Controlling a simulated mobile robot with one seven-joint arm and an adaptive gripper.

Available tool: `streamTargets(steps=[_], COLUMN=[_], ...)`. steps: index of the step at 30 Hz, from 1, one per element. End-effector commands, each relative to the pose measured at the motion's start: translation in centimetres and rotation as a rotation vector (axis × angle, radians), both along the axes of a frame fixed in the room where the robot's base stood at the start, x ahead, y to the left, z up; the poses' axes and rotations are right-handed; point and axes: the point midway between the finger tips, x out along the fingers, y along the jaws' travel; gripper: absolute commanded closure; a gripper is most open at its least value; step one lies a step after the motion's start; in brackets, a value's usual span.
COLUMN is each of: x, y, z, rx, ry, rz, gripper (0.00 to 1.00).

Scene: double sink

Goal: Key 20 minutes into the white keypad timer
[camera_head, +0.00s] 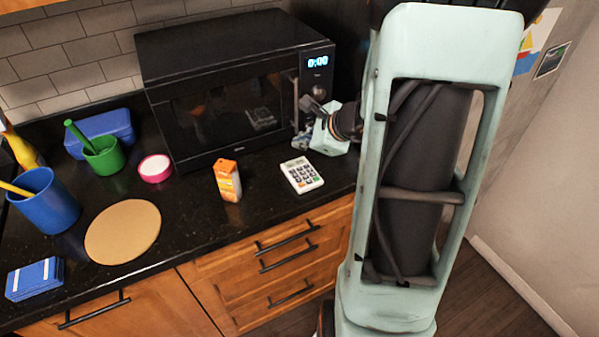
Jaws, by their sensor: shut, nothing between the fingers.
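The white keypad timer (301,175) lies on the dark counter in front of the microwave's right end, keys facing up. Its small display is at its far end, and I cannot read it. My gripper (309,104) is small and dark in view, in front of the microwave's control panel, above and behind the timer and apart from it. It is shut and empty. My arm fills the right part of the view and partly hides the wrist.
The black microwave (228,110) stands behind, showing 0:00. An orange carton (228,181) stands left of the timer. Further left are a pink-rimmed dish (155,168), a round board (122,232), a green cup (104,156) and a blue cup (45,202). Counter around the timer is clear.

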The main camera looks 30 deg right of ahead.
Motion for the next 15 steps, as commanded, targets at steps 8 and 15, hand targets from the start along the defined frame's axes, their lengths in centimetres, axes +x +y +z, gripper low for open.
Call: streamTargets(steps=[8,15], x=[0.0,0.0], y=[0.0,0.0], z=[-4.6,-6.0], rx=[0.000,0.000], ry=[0.000,-0.001], rz=[0.000,-0.001], gripper=[1.00,1.00])
